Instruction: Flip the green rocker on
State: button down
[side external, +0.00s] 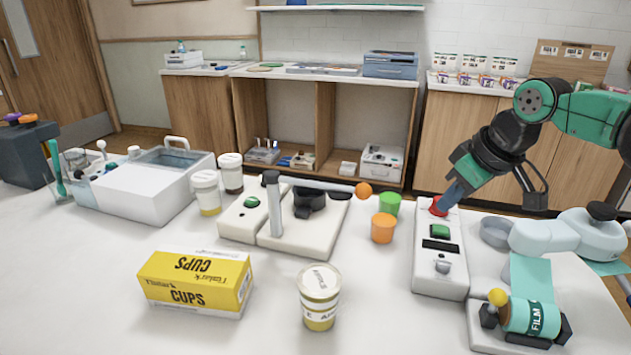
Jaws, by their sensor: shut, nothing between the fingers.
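The green rocker (439,231) sits on the upper half of a long white control box (430,280) at the right of the table. A red knob (436,208) is on the same box, just beyond the rocker. My gripper (446,203) reaches down from the upper right, its fingers shut and empty. Its tips are at the red knob, above and behind the rocker in this view; I cannot tell whether they touch the knob. Which way the rocker is tilted is too small to tell.
On the box, nearer the camera, are a black slot (440,246) and a grey metal knob (443,267). Orange (383,228) and green (389,204) cups stand left of it. A film roll holder (495,335) is at the front right.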

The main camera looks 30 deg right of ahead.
jog(key=w+d+r+n+g, duration=0.3)
jog(key=w+d, duration=0.2)
jog(key=w, duration=0.1)
jog(key=n+g+y, duration=0.1)
jog(key=n+g, duration=0.2)
send_over(436, 231)
jog(key=w+d, duration=0.1)
jog(key=w, duration=0.1)
jog(key=shift+w+d+f+n+g+y, duration=0.1)
jog(key=shift+d+f+n+g+y, duration=0.3)
jog(key=shift+d+f+n, duration=0.15)
jog(key=f, duration=0.4)
jog(key=s+a+f, duration=0.1)
jog(key=f, duration=0.4)
jog(key=s+a+f, duration=0.1)
jog(key=f, duration=0.3)
jog(key=shift+f, duration=0.35)
